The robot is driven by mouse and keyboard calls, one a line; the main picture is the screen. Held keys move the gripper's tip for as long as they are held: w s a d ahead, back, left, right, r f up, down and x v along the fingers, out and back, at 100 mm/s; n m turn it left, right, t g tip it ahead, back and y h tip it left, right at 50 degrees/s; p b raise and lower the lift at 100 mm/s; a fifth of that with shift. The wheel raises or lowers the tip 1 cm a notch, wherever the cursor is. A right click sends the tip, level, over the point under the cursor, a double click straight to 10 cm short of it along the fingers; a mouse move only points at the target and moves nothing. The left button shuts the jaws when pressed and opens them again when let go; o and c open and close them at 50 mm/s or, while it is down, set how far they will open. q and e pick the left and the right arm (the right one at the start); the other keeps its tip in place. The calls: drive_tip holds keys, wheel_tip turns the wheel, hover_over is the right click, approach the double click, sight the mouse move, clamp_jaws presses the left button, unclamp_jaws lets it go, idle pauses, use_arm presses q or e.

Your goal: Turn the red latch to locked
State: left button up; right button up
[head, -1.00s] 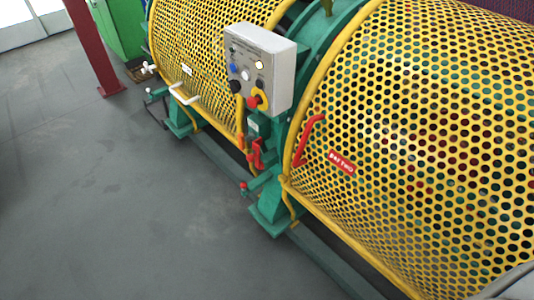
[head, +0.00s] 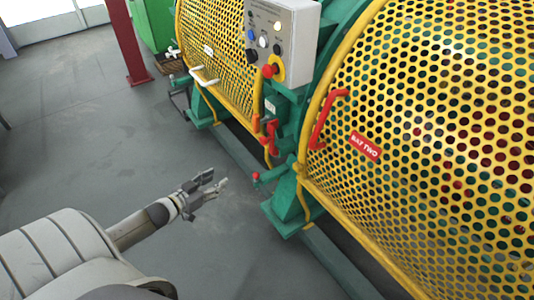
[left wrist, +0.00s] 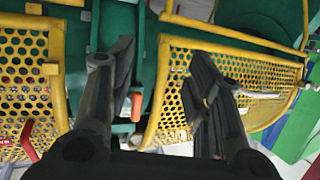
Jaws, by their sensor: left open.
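A red latch (head: 271,135) sits on the green frame between the two yellow mesh guards, below the control box; its exact setting is too small to tell. An orange-red piece, which looks like the latch, shows between my fingers in the left wrist view (left wrist: 136,106). My left gripper (head: 216,183) is open and empty, to the left of and below the latch in the head view, apart from it. Its two dark fingers also show spread in the left wrist view (left wrist: 165,55). My right gripper is in neither view.
A grey control box (head: 282,40) with lamps and a red stop button hangs above the latch. A red handle (head: 326,120) is on the near guard (head: 430,130) marked BAY TWO. A red-tipped green lever (head: 257,178) sticks out below. The grey floor (head: 110,140) is clear.

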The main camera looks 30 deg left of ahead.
sight(261, 139)
use_arm(q)
drive_tip(key=w+d+r+m+t+h+b, duration=0.1)
drive_tip(key=w+d+r+m+h, duration=0.15)
drive_tip(key=r, duration=0.45)
drive_tip(key=w+d+r+m+t+h+b, duration=0.1)
drive_tip(key=w+d+r+h+b, duration=0.1)
drive_tip(key=d+r+h, duration=0.35)
drive_tip(key=w, duration=0.2)
drive_tip(key=w+d+y, duration=0.1)
drive_tip(key=w, duration=0.2)
drive_tip(key=w+r+y+b, duration=0.1)
drive_tip(key=w, duration=0.2)
drive_tip(key=shift+d+n, duration=0.25)
drive_tip(key=shift+d, duration=0.1)
drive_tip(key=shift+x, duration=0.75)
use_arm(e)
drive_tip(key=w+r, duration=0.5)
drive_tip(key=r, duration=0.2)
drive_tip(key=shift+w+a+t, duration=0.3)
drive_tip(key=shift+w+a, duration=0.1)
use_arm(q)
clamp_jaws()
drive_tip(key=shift+r, duration=0.1)
